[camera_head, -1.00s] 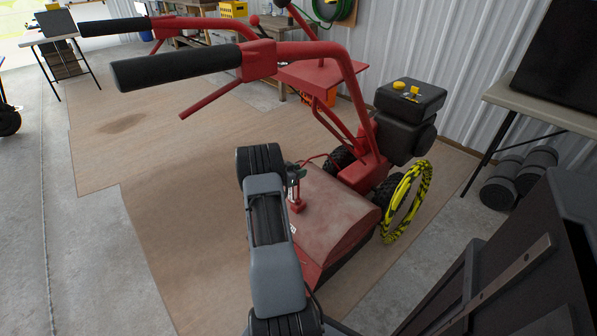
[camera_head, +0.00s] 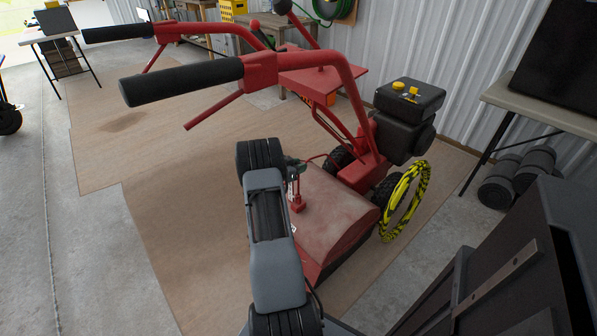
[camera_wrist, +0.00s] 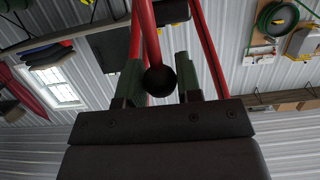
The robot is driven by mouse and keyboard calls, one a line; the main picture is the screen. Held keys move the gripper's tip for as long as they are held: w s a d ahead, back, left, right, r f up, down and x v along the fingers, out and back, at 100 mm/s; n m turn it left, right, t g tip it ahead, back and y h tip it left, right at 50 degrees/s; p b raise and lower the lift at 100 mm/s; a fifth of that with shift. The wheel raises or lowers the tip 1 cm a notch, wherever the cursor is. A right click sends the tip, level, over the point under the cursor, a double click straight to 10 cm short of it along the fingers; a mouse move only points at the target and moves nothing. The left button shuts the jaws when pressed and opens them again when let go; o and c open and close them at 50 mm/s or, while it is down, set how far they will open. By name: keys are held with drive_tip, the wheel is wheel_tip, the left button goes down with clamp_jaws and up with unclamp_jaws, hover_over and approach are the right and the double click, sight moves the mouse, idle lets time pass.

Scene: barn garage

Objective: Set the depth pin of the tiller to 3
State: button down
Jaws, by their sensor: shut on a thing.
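The red tiller (camera_head: 335,210) stands on the brown mat, its handlebars reaching toward the upper left. A short red upright post (camera_head: 297,200), which looks like the depth pin's place, rises at the near edge of its tine cover. My gripper (camera_head: 293,168) is at the top of this post, partly hidden by my grey arm. In the wrist view, a black ball knob (camera_wrist: 159,80) on a red rod fills the gap between the two green fingers, and my gripper (camera_wrist: 160,78) looks shut on it. The pin's holes and any depth numbers cannot be read.
A black handlebar grip (camera_head: 182,80) hangs above and left of my arm. A yellow-black ring (camera_head: 405,200) leans at the tiller's right wheel. A table (camera_head: 545,110) and dark rolls (camera_head: 520,178) stand right. The mat (camera_head: 180,220) left of my arm is clear.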

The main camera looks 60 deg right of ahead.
drive_tip(key=shift+r+p, duration=0.95)
drive_tip(key=shift+r, duration=0.5)
unclamp_jaws()
drive_tip(key=shift+f, duration=0.25)
drive_tip(key=shift+a, duration=0.1)
drive_tip(key=p+v, duration=0.4)
drive_tip(key=v, duration=0.4)
drive_tip(key=shift+w+a, duration=0.2)
drive_tip(key=shift+a, duration=0.15)
drive_tip(key=shift+r, duration=0.1)
